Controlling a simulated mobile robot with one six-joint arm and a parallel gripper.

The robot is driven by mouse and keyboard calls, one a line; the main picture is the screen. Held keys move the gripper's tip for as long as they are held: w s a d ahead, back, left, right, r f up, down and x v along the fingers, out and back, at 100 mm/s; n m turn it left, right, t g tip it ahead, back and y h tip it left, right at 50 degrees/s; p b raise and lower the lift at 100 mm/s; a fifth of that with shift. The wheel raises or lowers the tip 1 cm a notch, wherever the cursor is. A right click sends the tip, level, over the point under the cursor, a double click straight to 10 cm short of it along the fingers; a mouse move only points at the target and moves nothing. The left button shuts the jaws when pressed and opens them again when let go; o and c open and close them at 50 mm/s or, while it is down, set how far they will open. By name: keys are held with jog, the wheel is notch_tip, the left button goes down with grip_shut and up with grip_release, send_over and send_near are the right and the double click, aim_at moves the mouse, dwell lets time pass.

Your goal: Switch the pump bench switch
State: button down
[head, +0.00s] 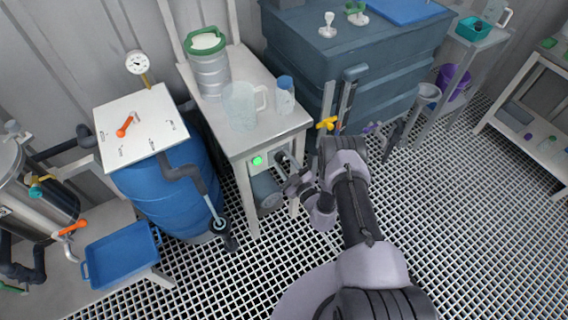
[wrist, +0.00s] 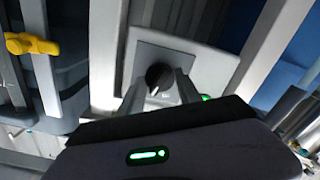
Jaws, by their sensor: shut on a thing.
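The pump bench (head: 262,130) is a white table left of my arm. Its switch is a round black knob (wrist: 158,76) with a pale mark, on a grey plate (wrist: 205,62) in the wrist view. My gripper (head: 284,162) reaches the bench's front edge from the right. In the wrist view its two fingers (wrist: 160,84) stand on either side of the knob, shut on it. A green lamp (head: 257,161) glows on the bench front; in the wrist view a green glow (wrist: 205,97) shows behind the right finger. My gripper hides the knob in the head view.
A clear jug (head: 240,106), a blue-capped bottle (head: 285,95) and a green-rimmed vessel (head: 210,72) stand on the bench. A pump (head: 266,190) sits below. A blue drum (head: 165,190) is at left. A yellow valve handle (head: 327,124) is near my arm. Grating floor is open at right.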

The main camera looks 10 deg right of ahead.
jog(key=n+b, duration=0.3)
jog(key=n, duration=0.6)
jog(key=shift+n, duration=0.3)
dwell(0.3)
jog(key=c, duration=0.8)
grip_release()
jog(key=shift+c, duration=0.2)
jog(key=p+v, duration=0.6)
jog(key=v, duration=1.1)
jog(key=shift+s, duration=0.25)
